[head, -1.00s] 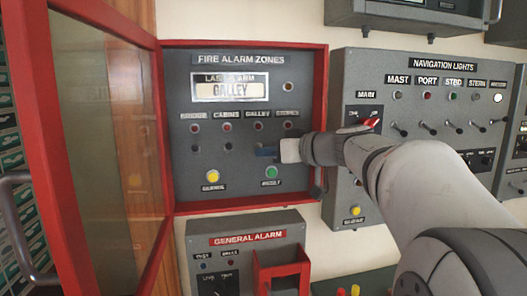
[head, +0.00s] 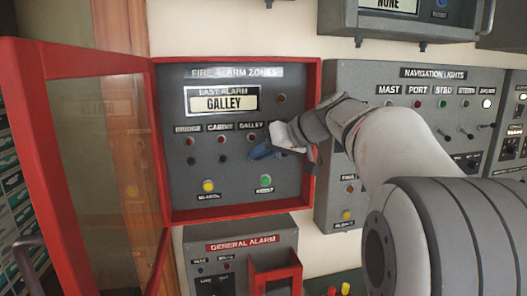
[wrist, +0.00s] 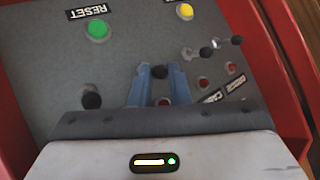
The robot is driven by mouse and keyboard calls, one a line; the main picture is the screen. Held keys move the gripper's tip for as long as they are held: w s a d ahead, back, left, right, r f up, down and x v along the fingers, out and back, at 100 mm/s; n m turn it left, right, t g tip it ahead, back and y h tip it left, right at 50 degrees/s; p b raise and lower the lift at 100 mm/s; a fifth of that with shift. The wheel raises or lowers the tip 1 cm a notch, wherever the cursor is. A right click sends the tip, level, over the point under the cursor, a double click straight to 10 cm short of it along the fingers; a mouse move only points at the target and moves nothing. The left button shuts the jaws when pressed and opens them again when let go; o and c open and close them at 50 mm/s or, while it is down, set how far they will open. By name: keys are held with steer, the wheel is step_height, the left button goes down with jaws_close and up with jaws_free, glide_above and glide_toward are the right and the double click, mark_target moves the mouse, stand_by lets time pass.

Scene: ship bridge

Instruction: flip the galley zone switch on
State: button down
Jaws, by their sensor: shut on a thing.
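The grey fire alarm zones panel (head: 180,105) sits in a red frame, with the display reading GALLEY. My gripper (head: 258,152) reaches in from the right, below the galley label (head: 251,124). In the wrist view, its blue fingers (wrist: 157,82) are closed around the dark galley switch (wrist: 159,72). That switch is hidden by my gripper in the head view, and I cannot tell which way it points. The galley lamp (wrist: 163,102) shows dark red between the fingers.
The bridge and cabins switches (wrist: 237,40) (wrist: 207,52) and the stores switch (wrist: 92,98) are near. Green RESET (head: 265,181) and yellow (head: 208,186) buttons sit below. The glazed red door (head: 80,57) stands open at left. The navigation lights panel (head: 365,80) is at right.

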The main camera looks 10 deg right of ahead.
steer(key=c, duration=1.4)
jaws_free()
steer(key=shift+o, duration=0.2)
steer(key=b+v, duration=0.2)
steer(key=v, duration=0.5)
steer(key=shift+s+d+r, duration=0.15)
steer(key=shift+s+r, duration=0.05)
steer(key=shift+s, duration=0.05)
steer(key=s+a+f+m+g+h, duration=0.1)
steer(key=s+a+f+h, duration=0.1)
steer(key=s+f, duration=0.6)
steer(key=s+a+f+m+g+h, duration=0.1)
steer(key=s+f+g+h, duration=0.1)
steer(key=s+f, duration=0.5)
steer(key=s+a+f+m+g+h, duration=0.1)
steer(key=s+f+h, duration=0.3)
steer(key=f, duration=1.2)
steer(key=s+a+g, duration=0.1)
steer(key=s, duration=0.3)
steer(key=shift+s+a+f+b, duration=0.3)
steer(key=shift+s+f+b, duration=0.05)
steer(key=shift+f, duration=0.05)
